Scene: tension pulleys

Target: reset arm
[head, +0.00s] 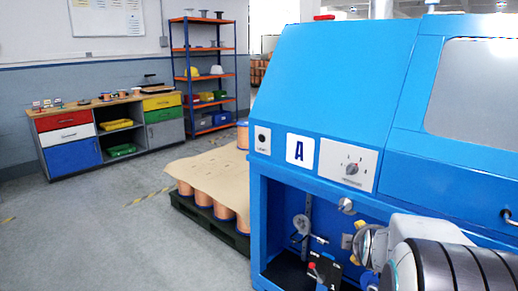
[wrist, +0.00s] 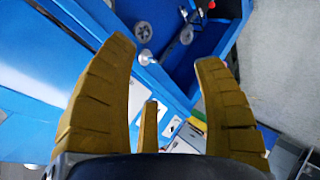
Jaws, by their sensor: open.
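My gripper (wrist: 166,52) is open, and nothing shows between its yellow ridged fingers in the wrist view. In the wrist view grey wheels (wrist: 143,32) and a round metal knob (wrist: 146,57) show beyond the fingers. I see no contact with them.
A dial panel (head: 349,165) sits above the bay. A black box with a red knob (head: 323,270) is low in the bay. A pallet of copper-coloured spools (head: 203,197) stands left of the machine. A workbench (head: 110,130) and shelf rack (head: 205,75) stand behind. The left floor is clear.

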